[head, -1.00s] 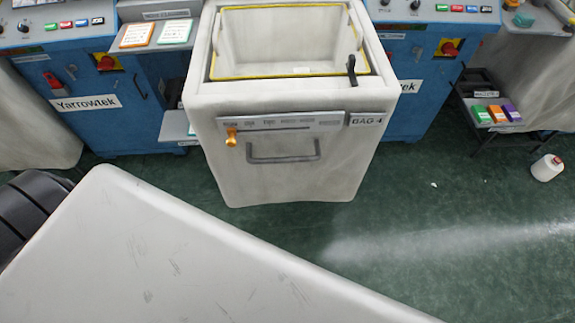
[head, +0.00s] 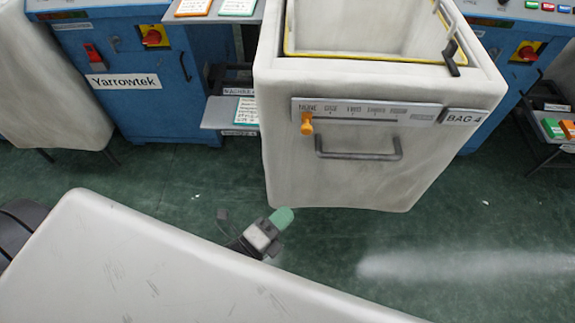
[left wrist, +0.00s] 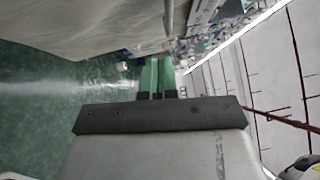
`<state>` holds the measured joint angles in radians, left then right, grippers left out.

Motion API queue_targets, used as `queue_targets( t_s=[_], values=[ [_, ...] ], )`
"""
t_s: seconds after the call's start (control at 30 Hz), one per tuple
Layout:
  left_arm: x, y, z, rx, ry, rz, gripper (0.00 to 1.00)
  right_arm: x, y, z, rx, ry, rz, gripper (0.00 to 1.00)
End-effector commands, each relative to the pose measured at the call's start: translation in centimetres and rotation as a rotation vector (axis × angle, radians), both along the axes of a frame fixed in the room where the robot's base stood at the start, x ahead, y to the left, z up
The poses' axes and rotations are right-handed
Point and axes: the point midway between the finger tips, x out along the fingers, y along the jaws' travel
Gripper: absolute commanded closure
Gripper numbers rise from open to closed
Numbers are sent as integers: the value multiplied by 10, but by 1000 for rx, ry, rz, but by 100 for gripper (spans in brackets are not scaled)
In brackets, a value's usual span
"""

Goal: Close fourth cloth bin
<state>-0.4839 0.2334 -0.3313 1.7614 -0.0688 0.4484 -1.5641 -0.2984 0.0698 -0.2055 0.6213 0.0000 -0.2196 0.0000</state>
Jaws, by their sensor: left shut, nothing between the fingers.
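The fourth cloth bin (head: 380,85), a pale box labelled BAG 4, stands pulled out in front of the blue machines in the head view. Its top is open with a yellow inner rim, and a dark bar handle (head: 358,150) crosses its front. My left gripper (head: 281,217) has green fingertips and is below and left of the handle, apart from the bin in the picture. In the left wrist view its two green fingers (left wrist: 157,76) are together and empty. A pale surface fills the upper left there, probably the bin front. My right gripper is not in view.
Blue machines (head: 150,100) flank the bin. A grey shelf with cards (head: 230,113) is to its left. A small rack with coloured boxes (head: 560,128) is at the right edge. The green floor (head: 440,225) before the bin is clear.

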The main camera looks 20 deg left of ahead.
Motion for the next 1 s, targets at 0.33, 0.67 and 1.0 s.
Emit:
queue_targets(
  t_s=[0.33, 0.67, 1.0],
  values=[
    [33, -17, 18, 19, -53, -2, 100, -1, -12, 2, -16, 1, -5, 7],
    [95, -45, 27, 21, -50, -2, 100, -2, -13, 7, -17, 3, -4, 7],
    [126, -31, 31, 20, -45, -2, 100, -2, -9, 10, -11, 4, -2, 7]
  ],
)
